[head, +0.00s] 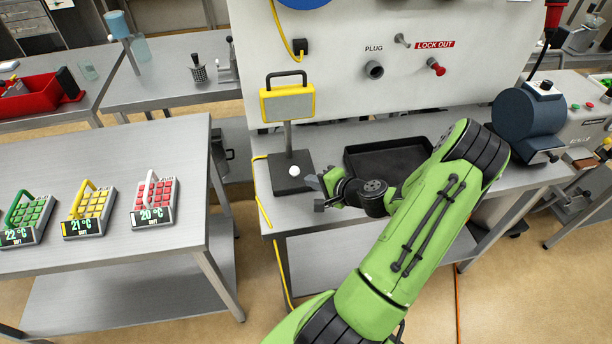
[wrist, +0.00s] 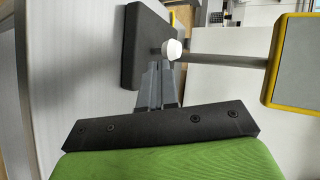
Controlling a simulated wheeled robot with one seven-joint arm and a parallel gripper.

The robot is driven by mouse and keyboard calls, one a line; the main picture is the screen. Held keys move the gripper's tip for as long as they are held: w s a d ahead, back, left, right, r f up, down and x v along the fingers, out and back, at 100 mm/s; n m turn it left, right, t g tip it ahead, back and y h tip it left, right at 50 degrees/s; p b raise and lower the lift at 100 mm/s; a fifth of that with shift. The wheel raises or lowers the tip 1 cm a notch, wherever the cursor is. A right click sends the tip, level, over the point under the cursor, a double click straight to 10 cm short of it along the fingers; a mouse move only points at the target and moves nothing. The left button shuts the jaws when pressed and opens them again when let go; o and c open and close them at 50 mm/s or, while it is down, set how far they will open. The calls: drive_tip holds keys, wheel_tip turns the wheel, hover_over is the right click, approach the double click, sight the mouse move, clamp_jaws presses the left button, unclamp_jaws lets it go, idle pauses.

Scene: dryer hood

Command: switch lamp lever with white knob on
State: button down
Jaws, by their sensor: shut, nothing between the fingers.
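The lamp has a yellow-framed grey head (head: 288,103) on a thin post, standing on a dark square base (head: 285,185). A white knob (head: 294,171) sits at the base, in front of the post. In the wrist view the white knob (wrist: 172,50) is just beyond the fingertips, with the lamp head (wrist: 292,62) at right and the dark base (wrist: 146,40) behind. My gripper (head: 316,192) is at the right front of the base, close to the knob. In the wrist view my gripper (wrist: 160,70) is shut and empty. Whether it touches the knob I cannot tell.
A black tray (head: 388,158) lies on the bench right of the lamp. A white panel (head: 350,60) with a plug socket (head: 374,70) and a red lock-out knob (head: 436,67) stands behind. A yellow cable (head: 262,208) runs down the bench's left edge. Timers stand on the left table (head: 110,165).

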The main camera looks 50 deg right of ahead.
sight(299, 171)
drive_tip(key=w, duration=0.3)
drive_tip(key=shift+w+f, duration=0.1)
drive_tip(key=shift+f, duration=0.15)
drive_tip(key=shift+w+d+r+g+p, duration=0.15)
drive_tip(key=shift+r+g+p, duration=0.15)
drive_tip(key=shift+p, duration=0.45)
drive_tip(key=shift+w+d+r+g+y+p, duration=0.2)
drive_tip(key=shift+g+y+p, duration=0.1)
drive_tip(key=shift+p, duration=0.2)
